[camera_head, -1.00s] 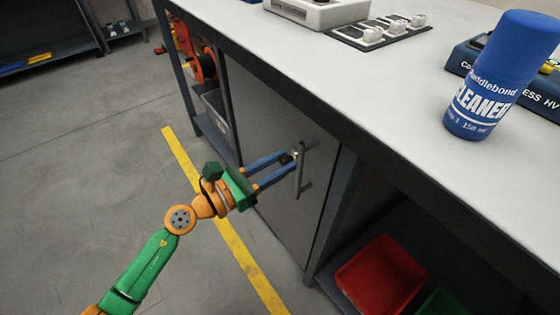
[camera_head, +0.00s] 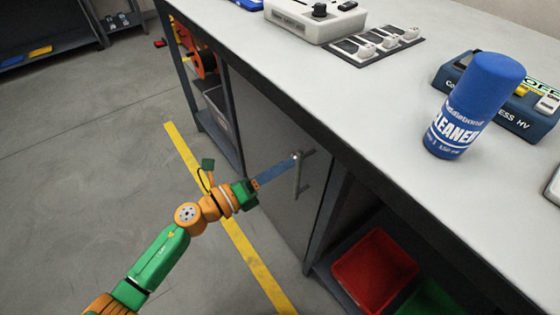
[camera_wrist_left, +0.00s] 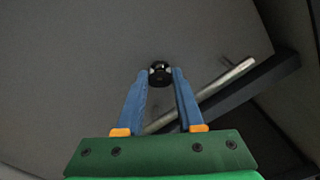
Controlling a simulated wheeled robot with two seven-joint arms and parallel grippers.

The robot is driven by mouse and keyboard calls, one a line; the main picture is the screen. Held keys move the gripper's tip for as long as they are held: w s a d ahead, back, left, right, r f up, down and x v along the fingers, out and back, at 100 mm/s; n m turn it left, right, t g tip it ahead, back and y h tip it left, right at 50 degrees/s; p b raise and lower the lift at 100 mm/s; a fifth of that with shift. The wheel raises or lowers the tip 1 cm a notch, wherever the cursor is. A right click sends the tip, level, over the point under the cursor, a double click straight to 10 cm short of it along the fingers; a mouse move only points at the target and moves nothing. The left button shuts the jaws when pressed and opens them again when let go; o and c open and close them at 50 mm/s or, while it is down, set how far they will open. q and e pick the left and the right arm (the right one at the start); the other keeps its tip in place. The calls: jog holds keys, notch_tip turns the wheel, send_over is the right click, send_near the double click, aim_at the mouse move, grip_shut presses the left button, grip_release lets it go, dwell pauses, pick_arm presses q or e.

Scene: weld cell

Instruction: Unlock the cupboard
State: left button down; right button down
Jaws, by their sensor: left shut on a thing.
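The grey cupboard door (camera_head: 262,135) is under the workbench, flat and closed as far as I can see. Its upright bar handle (camera_head: 297,178) is on the right side of the door; in the left wrist view the handle (camera_wrist_left: 225,82) runs diagonally, right of the fingers. My left gripper (camera_head: 293,160) points at the door beside the handle's top. In the left wrist view its blue fingers (camera_wrist_left: 160,80) are closed on a small dark round lock piece (camera_wrist_left: 160,72) on the door. The fingertips partly cover it, and I cannot make out a key. My right gripper is not in view.
The white benchtop (camera_head: 400,110) carries a blue cleaner can (camera_head: 475,105), a grey device (camera_head: 315,18) and a blue box (camera_head: 520,110). Right of the cupboard, an open bay holds a red bin (camera_head: 375,270) and a green bin (camera_head: 435,300).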

pick_arm(q)
jog(key=shift+n+p, duration=1.6)
jog(key=shift+n, duration=2.2)
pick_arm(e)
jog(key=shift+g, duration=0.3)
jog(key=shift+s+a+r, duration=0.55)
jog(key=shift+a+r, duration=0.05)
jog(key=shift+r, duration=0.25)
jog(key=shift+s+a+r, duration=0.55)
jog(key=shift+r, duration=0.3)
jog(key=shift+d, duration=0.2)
pick_arm(q)
jog(key=c, duration=0.5)
grip_release()
jog(key=shift+c, duration=0.2)
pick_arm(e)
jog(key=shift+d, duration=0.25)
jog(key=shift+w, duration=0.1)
pick_arm(q)
jog(key=v, duration=0.7)
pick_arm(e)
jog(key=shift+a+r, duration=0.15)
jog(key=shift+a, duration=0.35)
